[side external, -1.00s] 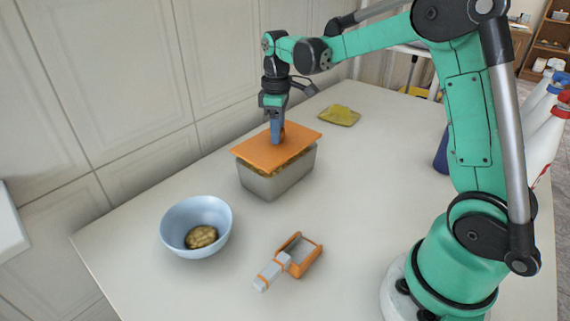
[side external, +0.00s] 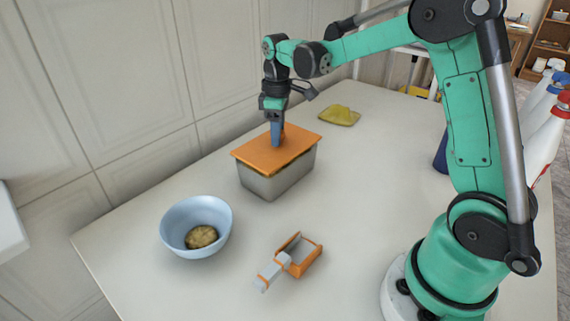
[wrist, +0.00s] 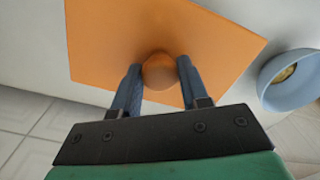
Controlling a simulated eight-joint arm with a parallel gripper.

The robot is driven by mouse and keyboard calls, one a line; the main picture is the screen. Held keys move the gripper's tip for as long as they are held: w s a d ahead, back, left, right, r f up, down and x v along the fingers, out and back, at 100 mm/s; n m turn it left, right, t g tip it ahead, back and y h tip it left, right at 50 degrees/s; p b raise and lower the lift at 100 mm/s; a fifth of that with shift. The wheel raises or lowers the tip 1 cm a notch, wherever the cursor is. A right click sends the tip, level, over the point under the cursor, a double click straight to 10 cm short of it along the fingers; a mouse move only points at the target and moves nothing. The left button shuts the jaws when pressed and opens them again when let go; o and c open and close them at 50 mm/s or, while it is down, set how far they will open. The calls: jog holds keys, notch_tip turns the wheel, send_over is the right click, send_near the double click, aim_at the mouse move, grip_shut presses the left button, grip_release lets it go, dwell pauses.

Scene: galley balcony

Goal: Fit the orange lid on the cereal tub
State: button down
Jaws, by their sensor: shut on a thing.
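The orange lid (side external: 258,155) is a flat rectangular plate lying over the top of the grey cereal tub (side external: 275,182). A thin dark yellowish strip shows between the lid and the tub's rim at the near right side, so I cannot tell whether it is fully seated. My gripper (side external: 277,138) points down and is shut on the lid's round knob. In the wrist view, my gripper (wrist: 158,80) has a finger on each side of the orange knob (wrist: 160,71), and the lid (wrist: 115,35) hides the tub beneath it.
A light blue bowl (side external: 177,222) with a brown lump (side external: 202,236) stands at the front left. An orange and grey scoop-like tool (side external: 290,262) lies in front. A yellow item (side external: 339,116) lies behind the tub. Bottles (side external: 545,130) stand at the right. The wall is close on the left.

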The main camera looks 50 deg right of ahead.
jog(key=shift+f, duration=0.4)
jog(key=shift+f, duration=0.3)
jog(key=shift+c, duration=1.8)
grip_release()
jog(key=shift+r, duration=0.1)
